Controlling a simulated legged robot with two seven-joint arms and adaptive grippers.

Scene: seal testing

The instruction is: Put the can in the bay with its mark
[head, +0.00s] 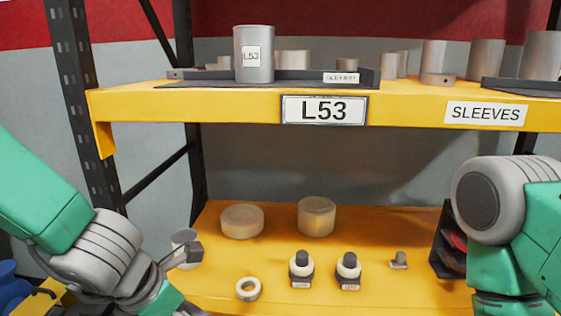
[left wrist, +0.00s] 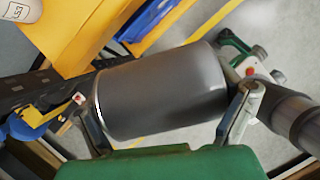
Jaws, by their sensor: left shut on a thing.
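A plain grey cylinder, which I take to be the can (left wrist: 165,92), lies across the left wrist view between the two fingers of my left gripper (left wrist: 168,115). The gripper is shut on it; no mark shows on the side facing this camera. In the head view my left gripper (head: 184,255) is low at the left, in front of the lower shelf, and mostly hides what it holds. Another grey can marked L53 (head: 254,66) stands upright on the upper shelf, behind the L53 plate (head: 324,110). My right arm shows at the right; its gripper is out of view.
The yellow upper shelf (head: 220,107) also bears a SLEEVES label (head: 485,113) and several grey cylinders at the right. The lower shelf (head: 320,270) holds two pale round pieces, a ring (head: 248,289) and small fittings. A dark rack post (head: 78,90) stands at the left.

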